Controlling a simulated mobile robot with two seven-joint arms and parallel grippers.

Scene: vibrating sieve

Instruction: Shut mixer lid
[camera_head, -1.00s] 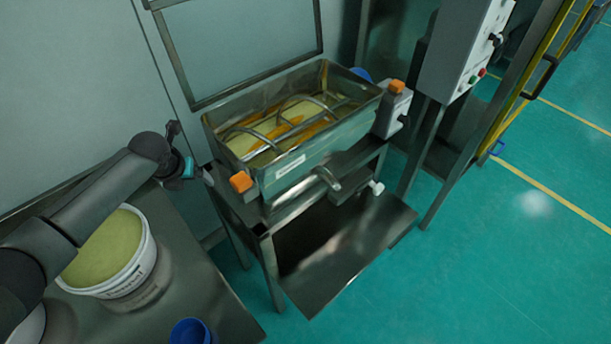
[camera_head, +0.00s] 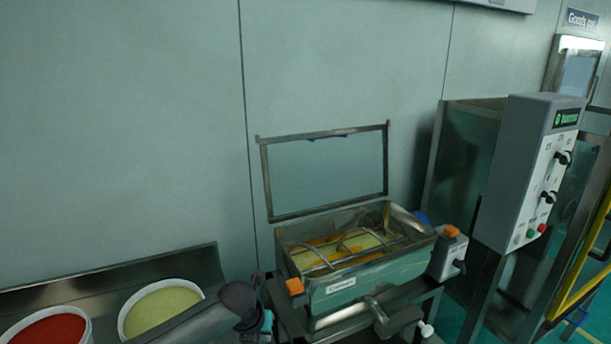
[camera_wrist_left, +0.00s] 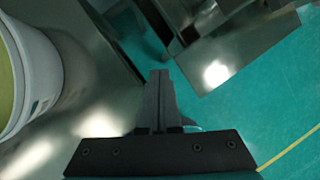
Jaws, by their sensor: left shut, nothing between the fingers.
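The mixer (camera_head: 362,284) is a steel trough on a stand, with curved mixing bars and yellow and orange material inside. Its lid (camera_head: 325,172) is a clear panel in a metal frame. It stands upright, open, along the trough's back edge by the wall. My left gripper (camera_head: 268,318) is at the left of the mixer, low beside the stand, and apart from the lid. In the left wrist view its fingers (camera_wrist_left: 160,98) are closed together with nothing between them. My right gripper is out of view.
A bucket of yellow-green material (camera_head: 162,308) and one of red material (camera_head: 48,328) stand on the steel table at left. Orange blocks (camera_head: 294,286) sit at the mixer's ends. A grey control box (camera_head: 528,170) stands at right. The wall above the lid is clear.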

